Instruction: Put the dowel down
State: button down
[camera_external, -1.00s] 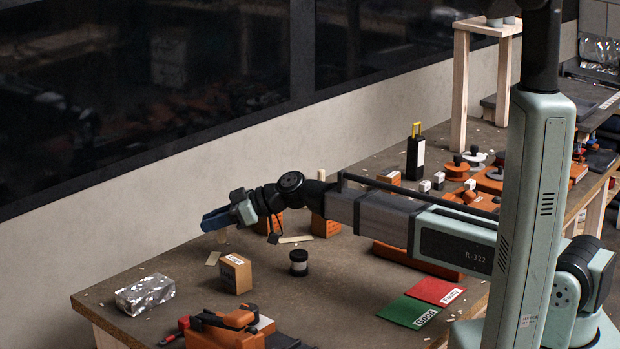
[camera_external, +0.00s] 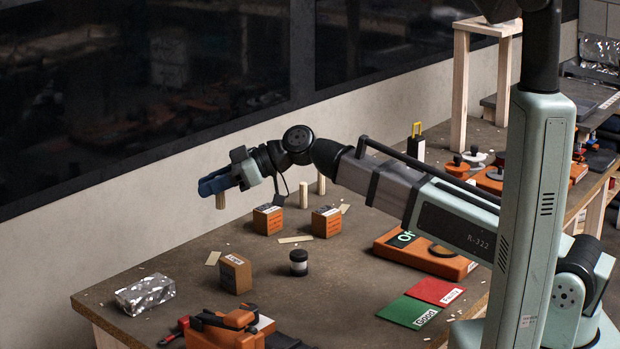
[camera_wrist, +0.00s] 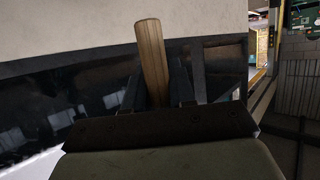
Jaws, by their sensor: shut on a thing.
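My gripper (camera_external: 214,184) is raised above the far left part of the table, its blue fingers pointing left. It is shut on a pale wooden dowel (camera_external: 220,201), whose lower end shows below the fingers, clear of the table. In the wrist view the dowel (camera_wrist: 152,55) stands up between the two dark fingers (camera_wrist: 160,95), tilted slightly; its lower part is hidden. Two similar wooden pegs (camera_external: 303,195) (camera_external: 321,184) stand upright near two orange blocks (camera_external: 326,222) (camera_external: 267,219); I cannot tell what they stand on.
A labelled box (camera_external: 235,273), a black jar (camera_external: 299,263) and a foil-wrapped block (camera_external: 146,294) stand on the table (camera_external: 200,290). Green (camera_external: 408,312) and red (camera_external: 436,291) mats lie front right. An orange base (camera_external: 425,257) sits under my arm. Small wood scraps are scattered about.

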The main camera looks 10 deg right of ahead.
jog(key=s+d, duration=0.2)
send_over(229, 260)
jog(key=shift+w+a+f, duration=0.1)
jog(key=shift+f, duration=2.65)
jog(key=shift+a+f, duration=0.1)
jog(key=shift+f, duration=2.65)
jog(key=shift+f, duration=0.15)
jog(key=c, duration=0.9)
grip_release()
jog(key=shift+c, duration=0.2)
jog(key=shift+d+r, duration=0.25)
jog(key=v, duration=0.7)
jog(key=shift+o, duration=0.3)
